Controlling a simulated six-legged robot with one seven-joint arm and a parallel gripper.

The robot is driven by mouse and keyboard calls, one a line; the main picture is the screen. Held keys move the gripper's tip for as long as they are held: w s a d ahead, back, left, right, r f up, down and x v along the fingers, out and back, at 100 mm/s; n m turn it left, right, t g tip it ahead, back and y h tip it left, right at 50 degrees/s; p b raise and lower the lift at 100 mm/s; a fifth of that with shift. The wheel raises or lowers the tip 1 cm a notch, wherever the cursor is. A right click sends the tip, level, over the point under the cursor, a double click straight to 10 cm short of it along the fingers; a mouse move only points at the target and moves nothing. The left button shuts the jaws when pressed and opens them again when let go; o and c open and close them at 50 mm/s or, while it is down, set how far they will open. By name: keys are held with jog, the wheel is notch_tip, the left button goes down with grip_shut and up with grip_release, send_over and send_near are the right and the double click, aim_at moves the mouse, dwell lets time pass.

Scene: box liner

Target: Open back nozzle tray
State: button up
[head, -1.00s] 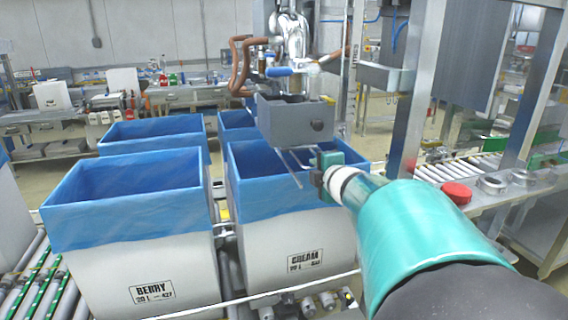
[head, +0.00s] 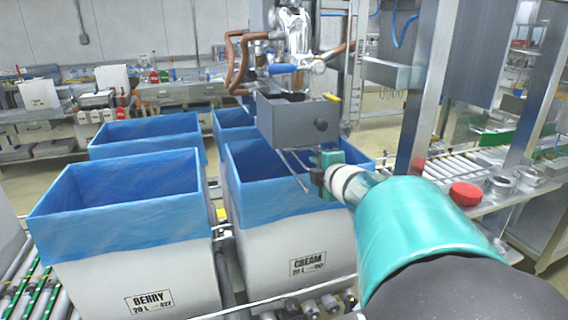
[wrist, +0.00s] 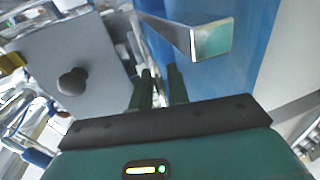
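The grey nozzle tray (head: 282,123), a box with a dark round knob (head: 320,125) on its side, hangs beneath the metal nozzle machine (head: 293,40), above the CREAM box. In the wrist view the grey box (wrist: 100,50) and its knob (wrist: 72,82) are at upper left. A flat metal bar (wrist: 212,40) with a squared end juts out at top centre. My gripper (head: 318,172) is just below and right of the tray in the head view. In the wrist view its two dark green fingers (wrist: 161,88) stand slightly apart, with nothing clearly held. Contact with the bar cannot be told.
The blue-lined CREAM box (head: 275,235) is under my gripper. The blue-lined BERRY box (head: 120,240) stands to its left, with more lined boxes behind. A steel post (head: 412,140) and a red lid (head: 465,194) on a conveyor counter are on the right.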

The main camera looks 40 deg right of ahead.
jog(key=shift+w+f, duration=0.15)
jog(key=shift+w, duration=0.15)
grip_shut()
jog(key=shift+s, duration=0.15)
